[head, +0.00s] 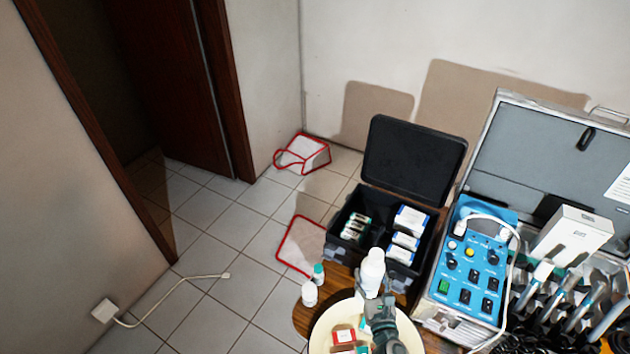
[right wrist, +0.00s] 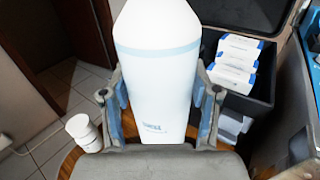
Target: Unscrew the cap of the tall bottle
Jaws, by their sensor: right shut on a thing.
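My right gripper (head: 380,308) is shut on the bottle's body. In the right wrist view the bottle (right wrist: 157,75) fills the space between the two fingers of the right gripper (right wrist: 160,118), with a pale blue band and small blue print on it; its top is cut off by the frame edge. In the head view the gripper hides the bottle's lower part. My left gripper is not in view.
A small white bottle (head: 309,293) and a small teal-capped vial (head: 318,273) stand to the left. A cream round tray (head: 322,325) holds small boxes in front. An open black case (head: 345,225) and a blue control unit (head: 462,290) in a metal case stand behind and right.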

